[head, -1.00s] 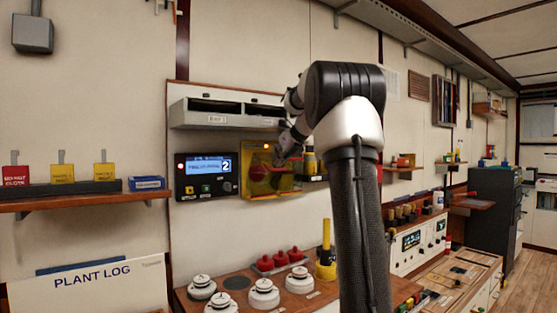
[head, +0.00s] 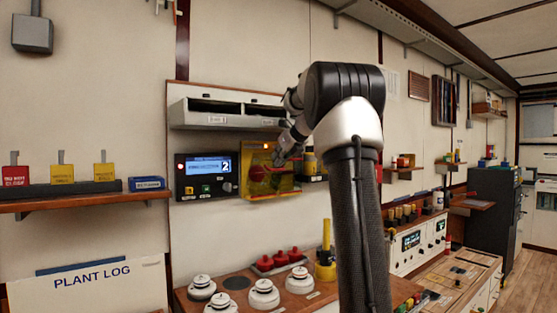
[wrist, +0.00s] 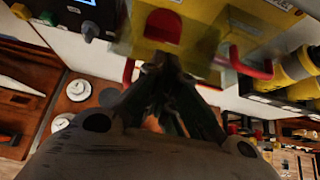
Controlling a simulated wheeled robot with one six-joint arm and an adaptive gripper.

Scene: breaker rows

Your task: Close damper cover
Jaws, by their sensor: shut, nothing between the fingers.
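The damper box with its amber see-through cover (head: 284,184) is on the wall panel, right of the display unit. A red knob (head: 257,174) shows at its left side. In the wrist view the yellow box (wrist: 188,36) is at the top, with a red part (wrist: 163,26) on its face and a red handle (wrist: 250,64) at its lower right. My gripper (head: 279,158) is at the front of the box, partly hidden by my arm. In the wrist view its fingers (wrist: 163,66) are together and empty, just below the box. I cannot tell whether they touch the cover.
A display unit (head: 206,177) is left of the box, and a grey tray (head: 222,115) is mounted above. Below is a bench with white round detectors (head: 264,294), red knobs (head: 280,258) and a yellow post (head: 326,255). Yellow cylinders (wrist: 286,78) are close on the right.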

